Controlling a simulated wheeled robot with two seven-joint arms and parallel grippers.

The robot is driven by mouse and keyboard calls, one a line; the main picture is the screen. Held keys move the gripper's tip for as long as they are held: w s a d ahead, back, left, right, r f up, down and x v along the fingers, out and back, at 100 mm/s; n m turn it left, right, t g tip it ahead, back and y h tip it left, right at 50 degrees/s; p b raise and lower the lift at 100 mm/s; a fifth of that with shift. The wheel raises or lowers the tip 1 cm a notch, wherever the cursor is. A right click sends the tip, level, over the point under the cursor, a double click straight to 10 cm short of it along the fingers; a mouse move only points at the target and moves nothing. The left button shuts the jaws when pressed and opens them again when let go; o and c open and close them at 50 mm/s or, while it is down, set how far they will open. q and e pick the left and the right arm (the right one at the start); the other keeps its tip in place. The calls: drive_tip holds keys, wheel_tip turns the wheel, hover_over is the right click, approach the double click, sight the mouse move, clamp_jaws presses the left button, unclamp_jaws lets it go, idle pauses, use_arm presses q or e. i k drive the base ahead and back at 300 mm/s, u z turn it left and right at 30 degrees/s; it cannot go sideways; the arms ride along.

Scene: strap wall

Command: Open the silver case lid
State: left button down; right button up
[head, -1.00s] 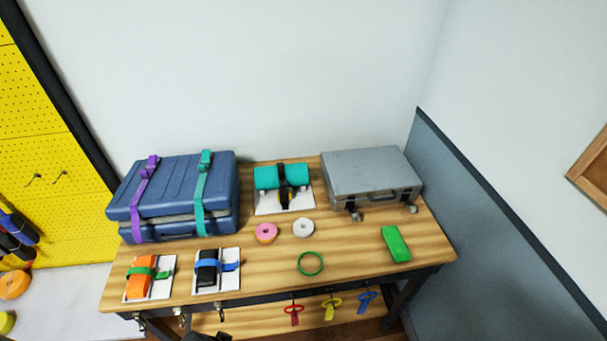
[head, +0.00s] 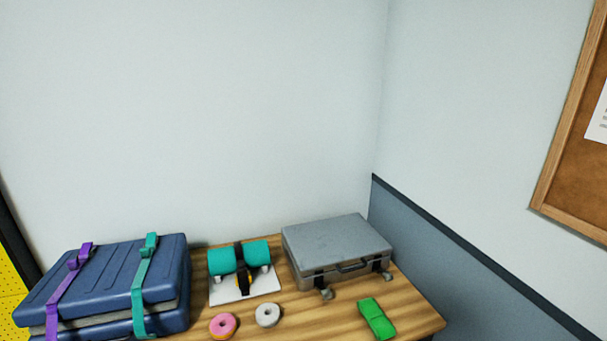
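The silver case (head: 335,245) lies flat at the back right of the wooden table, near the corner of the walls. Its lid is down. Its black handle (head: 354,266) is on the front side, with a latch (head: 327,294) near the left end and another latch (head: 387,277) near the right end; both stick out from the front. Neither of my grippers shows in the head view.
A blue case (head: 110,280) with purple and teal straps is at the left. A teal roll (head: 225,262) on a white plate is left of the silver case. A pink ring (head: 222,326), a white ring (head: 267,315) and a green block (head: 376,318) lie in front. A corkboard (head: 575,150) hangs at right.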

sight(316, 248)
drive_tip(key=u, duration=0.65)
drive_tip(key=k, duration=0.6)
drive_tip(key=z, duration=1.7)
